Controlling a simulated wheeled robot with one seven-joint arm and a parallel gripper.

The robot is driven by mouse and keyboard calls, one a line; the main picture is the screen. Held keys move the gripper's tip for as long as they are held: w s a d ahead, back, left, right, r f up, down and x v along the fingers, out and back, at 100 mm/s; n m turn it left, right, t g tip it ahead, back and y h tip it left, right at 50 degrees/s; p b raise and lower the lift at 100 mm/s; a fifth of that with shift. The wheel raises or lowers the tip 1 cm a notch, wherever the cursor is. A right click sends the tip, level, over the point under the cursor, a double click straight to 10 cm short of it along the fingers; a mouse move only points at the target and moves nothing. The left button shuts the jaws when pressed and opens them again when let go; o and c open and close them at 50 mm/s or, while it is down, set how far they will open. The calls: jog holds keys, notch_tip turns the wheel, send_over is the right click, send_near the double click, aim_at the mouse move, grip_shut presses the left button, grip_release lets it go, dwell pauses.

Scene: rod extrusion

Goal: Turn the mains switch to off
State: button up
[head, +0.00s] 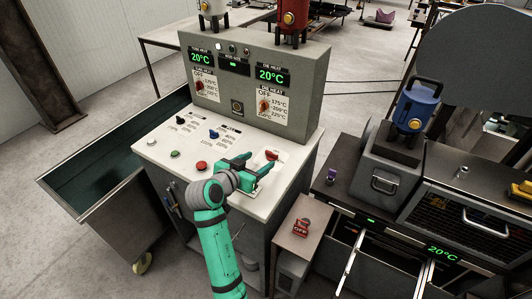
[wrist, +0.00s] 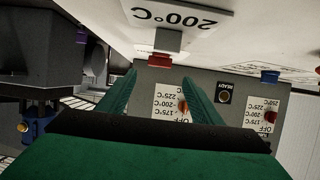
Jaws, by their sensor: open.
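My gripper (head: 254,167) is open, low over the right side of the white sloping control desk. A red switch handle (head: 272,154) on the desk lies just beyond its fingertips. In the wrist view, a red part on a grey stem (wrist: 160,60) shows between and beyond the two green fingers (wrist: 162,90), with no visible contact. Another red switch (head: 301,228) with an OFF label sits on the low box to the right, away from my gripper. I cannot read which one is marked mains.
The desk carries a red button (head: 201,166), a green button (head: 175,154) and a blue lever (head: 213,134). A dark open bin (head: 100,166) is left; a machine with a blue canister (head: 414,106) is right.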

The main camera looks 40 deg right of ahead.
aim_at(271, 153)
jog(key=x, duration=0.8)
jog(key=shift+d+f, duration=0.15)
jog(key=shift+d, duration=0.1)
jog(key=c, duration=1.1)
